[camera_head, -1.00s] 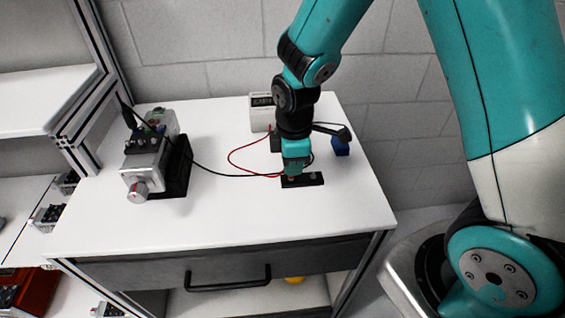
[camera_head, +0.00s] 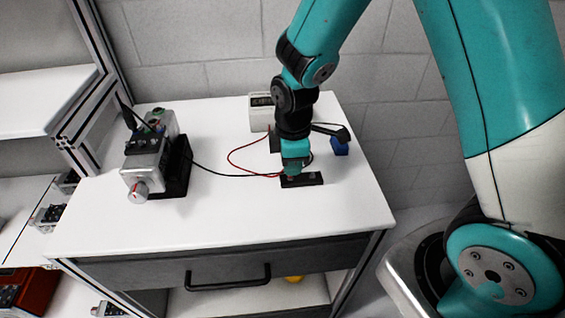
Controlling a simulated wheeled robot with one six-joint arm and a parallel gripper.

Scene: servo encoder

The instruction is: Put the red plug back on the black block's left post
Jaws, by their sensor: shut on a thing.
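The black block (camera_head: 314,180) lies flat on the white table, right of centre, with its right end in view. My gripper (camera_head: 291,174) points down over the block's left end and is shut. A small bit of the red plug (camera_head: 290,179) shows at the fingertips, right at the block's left post. The gripper hides most of the plug and the left post, so I cannot tell how far the plug sits on the post. A red wire (camera_head: 236,152) runs from the gripper area in a loop to the left.
A grey motor unit (camera_head: 146,168) on a black base stands at the table's left. A white meter box (camera_head: 262,113) stands behind my gripper. A blue block (camera_head: 340,147) is at the right back. The front of the table is clear.

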